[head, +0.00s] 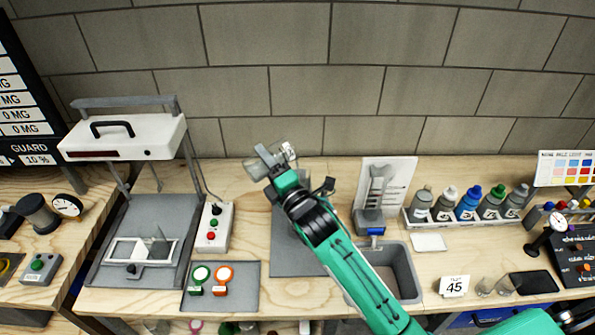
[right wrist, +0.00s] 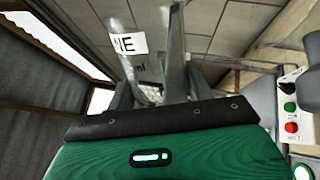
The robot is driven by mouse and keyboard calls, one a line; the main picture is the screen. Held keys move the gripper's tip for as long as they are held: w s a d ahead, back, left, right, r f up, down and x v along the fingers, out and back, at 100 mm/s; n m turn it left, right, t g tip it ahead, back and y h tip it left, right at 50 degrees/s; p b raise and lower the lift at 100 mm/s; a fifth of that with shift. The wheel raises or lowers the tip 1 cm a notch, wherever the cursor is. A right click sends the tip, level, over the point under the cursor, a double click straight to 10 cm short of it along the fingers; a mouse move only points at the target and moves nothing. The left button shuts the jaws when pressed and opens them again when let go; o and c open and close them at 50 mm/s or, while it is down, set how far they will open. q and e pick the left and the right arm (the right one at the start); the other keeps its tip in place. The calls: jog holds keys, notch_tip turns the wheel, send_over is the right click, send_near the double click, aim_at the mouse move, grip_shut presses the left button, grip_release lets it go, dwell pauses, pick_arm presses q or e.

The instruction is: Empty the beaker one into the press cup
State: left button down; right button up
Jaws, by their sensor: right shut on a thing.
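My right gripper (head: 273,160) is raised over the middle of the bench, in front of the tiled wall. It is shut on a clear beaker (head: 255,169), which looks tilted in the head view. In the right wrist view a white label (right wrist: 129,44) ending in "NE" shows at the fingers (right wrist: 160,75). I cannot tell what is in the beaker. I cannot make out the press cup for certain; my right arm covers part of the bench. My left gripper is not in view.
A white-topped machine (head: 125,136) stands at the left, with a control box (head: 213,228) beside it. A grey mat (head: 291,250) lies partly under my arm. A sink (head: 405,270), a bottle rack (head: 462,221) and two small clear vessels (head: 485,287) are to the right.

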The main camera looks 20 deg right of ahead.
aim_at(284, 159)
jog(key=shift+w+d+f+m+t+h, duration=0.15)
jog(key=shift+d+m+h, duration=0.1)
jog(key=shift+m, duration=0.55)
jog(key=shift+s+d+f+m+t+h, duration=0.15)
jog(key=shift+m+h, duration=0.15)
jog(key=shift+m, duration=0.5)
jog(key=shift+w+d+f+m+h, duration=0.15)
jog(key=shift+m+h, duration=0.1)
jog(key=shift+m, duration=0.55)
dwell(1.3)
jog(key=shift+w+d+r+m+h+p, duration=0.1)
jog(key=shift+d+r+m+h+p, duration=0.15)
jog(key=shift+m+p, duration=0.35)
jog(key=shift+w+d+r+m+h+p, duration=0.1)
jog(key=shift+d+r+m+h+p, duration=0.2)
jog(key=shift+m+p, duration=0.35)
jog(key=shift+d+r+m+h+p, duration=0.1)
jog(key=shift+r+m+p, duration=0.3)
jog(key=shift+m, duration=0.35)
dwell(0.6)
jog(key=shift+w+d+r+m+h+p, duration=0.1)
jog(key=shift+d+r+m+h+p, duration=0.15)
jog(key=shift+m+p, duration=0.4)
jog(key=shift+w+d+r+m+h+p, duration=0.1)
jog(key=shift+d+r+m+h+p, duration=0.15)
jog(key=shift+m+p, duration=0.4)
dwell(0.4)
